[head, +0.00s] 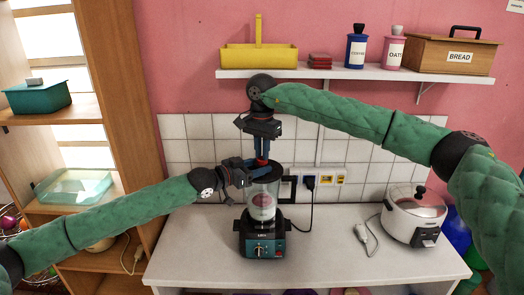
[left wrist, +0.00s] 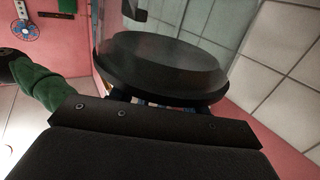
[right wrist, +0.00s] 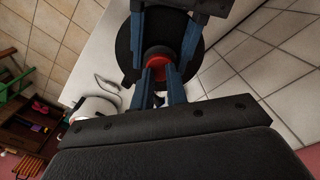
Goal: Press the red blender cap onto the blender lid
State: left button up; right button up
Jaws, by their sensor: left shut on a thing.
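The blender (head: 263,243) stands on the white counter with a clear jar (head: 264,204) and a black lid (head: 257,171) on top. My left gripper (head: 246,172) comes from the left and is shut on the upper jar just under the lid; in the left wrist view the lid (left wrist: 160,62) hides most of the fingers. The red cap (right wrist: 157,64) is at the middle of the lid in the right wrist view. My right gripper (right wrist: 163,70) points down from above, its blue fingers apart on either side of the cap. Whether the cap is fully seated cannot be told.
A rice cooker (head: 413,212) stands on the counter (head: 330,255) at the right, with a plug and cord between it and the blender. A wall shelf (head: 340,74) above holds a yellow basket (head: 258,58), canisters and a bread box (head: 450,54). Wall sockets are behind the blender.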

aim_at(255, 167)
pick_arm(q)
jog(key=shift+r, duration=0.1)
pick_arm(e)
jog(key=shift+r, duration=1.95)
pick_arm(q)
jog(key=o, duration=1.5)
jog(key=shift+c, duration=0.2)
jog(key=shift+a, duration=0.1)
pick_arm(e)
jog(key=shift+f, duration=0.1)
pick_arm(q)
jog(key=shift+s+a, duration=0.15)
pick_arm(e)
jog(key=shift+f, duration=0.15)
pick_arm(q)
jog(key=b+v, duration=0.3)
jog(key=v, duration=0.2)
jog(key=shift+a, duration=0.15)
pick_arm(e)
notch_tip(255, 167, down, 3)
jog(key=shift+r, duration=0.15)
pick_arm(q)
jog(key=shift+b+v, duration=0.4)
jog(key=shift+v, duration=0.6)
pick_arm(e)
jog(key=shift+f, duration=0.35)
pick_arm(q)
jog(key=shift+s, duration=0.1)
pick_arm(e)
jog(key=shift+f, duration=0.2)
